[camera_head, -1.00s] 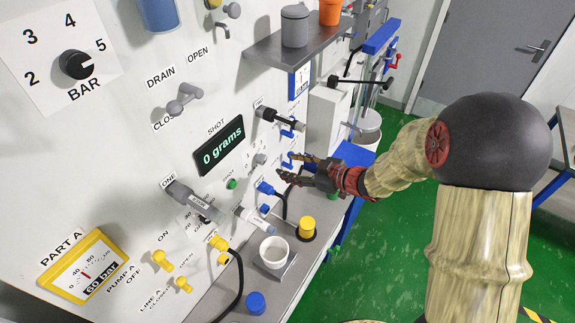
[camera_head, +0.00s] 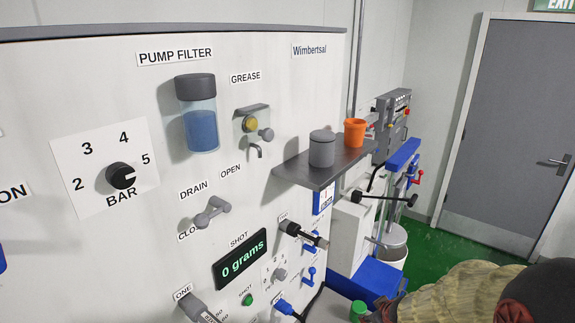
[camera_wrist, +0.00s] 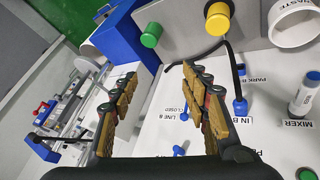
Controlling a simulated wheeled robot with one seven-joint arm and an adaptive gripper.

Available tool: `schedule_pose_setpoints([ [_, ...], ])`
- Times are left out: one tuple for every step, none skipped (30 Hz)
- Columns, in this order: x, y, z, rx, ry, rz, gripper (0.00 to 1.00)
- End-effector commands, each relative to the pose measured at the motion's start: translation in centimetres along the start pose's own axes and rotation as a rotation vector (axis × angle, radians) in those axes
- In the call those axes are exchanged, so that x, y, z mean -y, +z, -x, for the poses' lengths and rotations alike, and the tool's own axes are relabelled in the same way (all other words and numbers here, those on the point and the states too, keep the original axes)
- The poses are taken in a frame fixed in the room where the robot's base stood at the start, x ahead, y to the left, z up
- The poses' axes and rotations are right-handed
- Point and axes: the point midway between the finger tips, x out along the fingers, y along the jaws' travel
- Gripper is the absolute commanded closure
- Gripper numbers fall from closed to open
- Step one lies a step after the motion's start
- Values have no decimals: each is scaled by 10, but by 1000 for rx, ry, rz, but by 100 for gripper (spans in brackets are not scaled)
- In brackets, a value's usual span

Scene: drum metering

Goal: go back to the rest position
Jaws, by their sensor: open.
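My gripper (camera_wrist: 160,72) shows in the wrist view with its two tan and dark fingers spread apart and nothing between them. It points at the metering panel and the small shelf below it. In the head view only part of my arm shows at the bottom right, and the gripper itself cannot be made out. The white panel (camera_head: 60,245) fills the left of the head view. Its display (camera_head: 240,259) reads 0 grams.
A dark shelf (camera_head: 300,173) juts from the panel with a grey pot and an orange cup (camera_head: 354,133). In the wrist view, a yellow cap (camera_wrist: 216,18), a white waste cup (camera_wrist: 290,36) and blue valves (camera_wrist: 240,106) lie beyond the fingers. Green floor lies right.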

Motion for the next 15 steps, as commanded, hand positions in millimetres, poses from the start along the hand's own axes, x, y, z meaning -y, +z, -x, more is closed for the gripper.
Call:
schedule_pose_setpoints([
  [-4, 18, 9, 62, 34, -44, 54],
  [-6, 29, 17, 101, 50, -73, 54],
  [-5, 43, 28, 153, 65, -112, 54],
  [-3, 54, 38, 189, 74, -144, 54],
  [1, 64, 47, 225, 79, -178, 54],
  [8, 78, 61, 267, 82, -221, 54],
  [15, 87, 71, 295, 80, -256, 54],
  [23, 96, 81, 320, 74, -289, 54],
  [36, 107, 94, 347, 62, -330, 54],
  [46, 114, 103, 364, 51, -358, 54],
  [56, 120, 111, 375, 38, -385, 54],
  [71, 128, 122, 385, 18, -419, 54],
  [81, 132, 129, 388, 2, -441, 54],
  [92, 137, 136, 388, -14, -461, 54],
  [106, 141, 144, 379, -34, -485, 54],
])
